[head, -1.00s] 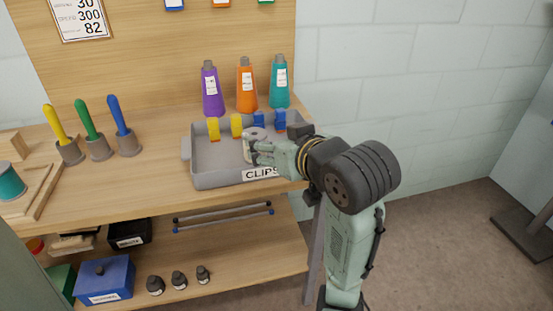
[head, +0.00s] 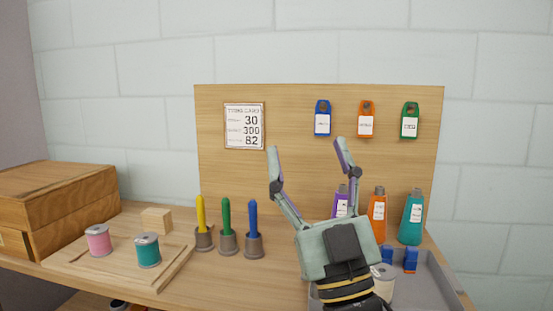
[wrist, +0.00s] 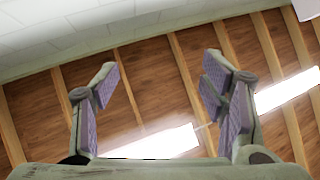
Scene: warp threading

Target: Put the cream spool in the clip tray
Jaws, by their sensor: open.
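The cream spool (head: 384,282) stands inside the grey clip tray (head: 443,286) at the lower right of the head view, partly hidden behind my gripper's wrist. It looks upright, and its base is cut off from sight. My gripper (head: 308,155) is raised in front of the tray with its fingers pointing up, open and empty, clear of the spool. In the wrist view my gripper (wrist: 158,68) shows its spread fingers with nothing between them, only the ceiling beyond.
Blue clips (head: 410,259) sit at the tray's back edge. Purple, orange (head: 377,215) and teal (head: 411,218) bottles stand behind the tray. Yellow, green and blue (head: 253,230) handled tools stand to the left. Pink (head: 98,240) and teal (head: 148,250) spools are on a wooden board.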

